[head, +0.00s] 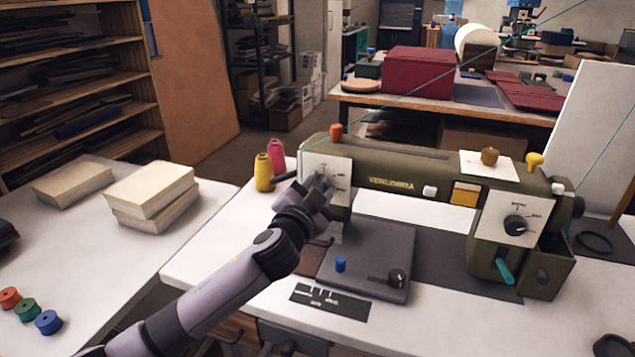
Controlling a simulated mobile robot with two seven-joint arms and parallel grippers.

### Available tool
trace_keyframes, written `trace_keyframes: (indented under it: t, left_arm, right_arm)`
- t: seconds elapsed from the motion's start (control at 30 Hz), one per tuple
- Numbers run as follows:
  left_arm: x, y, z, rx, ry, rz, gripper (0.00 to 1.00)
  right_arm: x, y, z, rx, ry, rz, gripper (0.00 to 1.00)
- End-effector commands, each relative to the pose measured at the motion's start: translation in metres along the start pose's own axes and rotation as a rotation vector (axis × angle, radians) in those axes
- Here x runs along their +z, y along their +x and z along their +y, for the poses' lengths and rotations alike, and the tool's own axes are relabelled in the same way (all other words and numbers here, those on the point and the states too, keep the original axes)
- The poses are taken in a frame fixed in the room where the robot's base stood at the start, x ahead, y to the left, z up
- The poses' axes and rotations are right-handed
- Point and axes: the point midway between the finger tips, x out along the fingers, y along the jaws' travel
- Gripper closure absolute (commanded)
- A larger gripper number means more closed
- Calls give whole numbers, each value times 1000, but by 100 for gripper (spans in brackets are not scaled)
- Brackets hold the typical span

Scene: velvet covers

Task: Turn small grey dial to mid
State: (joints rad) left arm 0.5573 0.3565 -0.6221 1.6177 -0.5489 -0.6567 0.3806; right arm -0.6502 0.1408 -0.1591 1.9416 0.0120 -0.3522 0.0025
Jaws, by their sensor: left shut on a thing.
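The olive sewing machine (388,163) stands on the white table. A white scale plate (313,164) with small dark marks is on the left end of its face. My left gripper (325,184) reaches up from the lower left and is against this plate, shut on the small grey dial. The fingers hide the dial, so I cannot tell which mark it points at. A larger black dial (516,225) sits on another white plate at the machine's right end. My right gripper is not in view.
A grey plate (366,245) with a blue spool (341,264) and a black knob (397,278) lies below my left gripper. Yellow (264,172) and pink (277,154) thread cones stand left of the machine. Cream blocks (150,192) lie on the left table.

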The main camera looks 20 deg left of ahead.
Motion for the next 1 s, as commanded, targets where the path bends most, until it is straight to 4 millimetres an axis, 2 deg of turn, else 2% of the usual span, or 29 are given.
trace_keyframes:
  t: [0.2,0.5,1.0]
  left_arm:
    - [-1,0,-1,1,194,-3,95]
    - [0,0,0,2,390,-2,95]
    - [1,0,0,1,493,-2,95]
  right_arm:
    - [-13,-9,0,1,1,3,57]
    - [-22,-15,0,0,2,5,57]
    - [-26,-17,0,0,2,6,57]
